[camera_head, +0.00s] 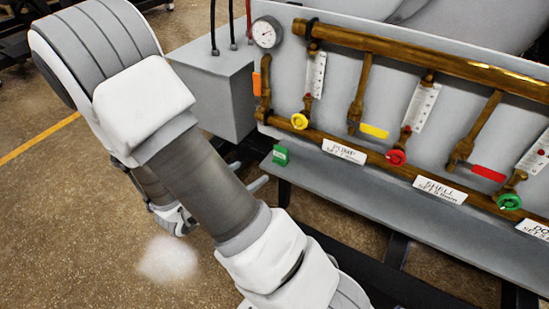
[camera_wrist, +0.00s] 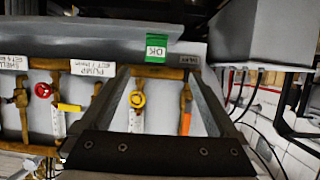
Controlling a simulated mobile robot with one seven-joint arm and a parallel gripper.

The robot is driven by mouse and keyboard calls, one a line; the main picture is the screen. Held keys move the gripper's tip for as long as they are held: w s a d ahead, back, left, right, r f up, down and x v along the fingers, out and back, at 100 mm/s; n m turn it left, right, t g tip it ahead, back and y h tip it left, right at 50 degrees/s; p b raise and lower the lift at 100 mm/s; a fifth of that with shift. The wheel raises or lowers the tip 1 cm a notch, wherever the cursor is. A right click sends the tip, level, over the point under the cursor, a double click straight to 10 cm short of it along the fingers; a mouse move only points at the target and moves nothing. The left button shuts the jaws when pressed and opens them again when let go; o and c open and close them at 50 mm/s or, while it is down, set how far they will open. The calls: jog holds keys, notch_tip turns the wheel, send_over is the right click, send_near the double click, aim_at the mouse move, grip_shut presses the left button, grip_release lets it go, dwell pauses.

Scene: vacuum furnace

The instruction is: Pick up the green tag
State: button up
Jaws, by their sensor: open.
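The green tag (camera_head: 280,155) sits at the left end of the grey ledge under the gauge panel, with white lettering on its face. It also shows in the wrist view (camera_wrist: 157,46), upside down, just beyond and between the fingertips. My gripper (camera_wrist: 158,72) is open, its two dark fingers spread on either side of the tag's line, with nothing between them.
A grey box (camera_head: 215,90) stands left of the panel.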

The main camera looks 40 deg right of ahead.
aim_at(279, 156)
jog(key=b+x, duration=0.3)
jog(key=x, duration=0.8)
jog(key=shift+w+d+f+b, duration=0.1)
jog(key=shift+d+f+b, duration=0.05)
jog(key=shift+d+b, duration=0.15)
jog(key=x, duration=0.1)
jog(key=b+x, duration=0.2)
jog(key=x, duration=0.1)
jog(key=shift+s+d, duration=0.2)
jog(key=shift+s, duration=0.15)
jog(key=shift+w+d+f, duration=0.1)
jog(key=shift+w+d, duration=0.15)
jog(key=shift+d, duration=0.25)
jog(key=c, duration=1.4)
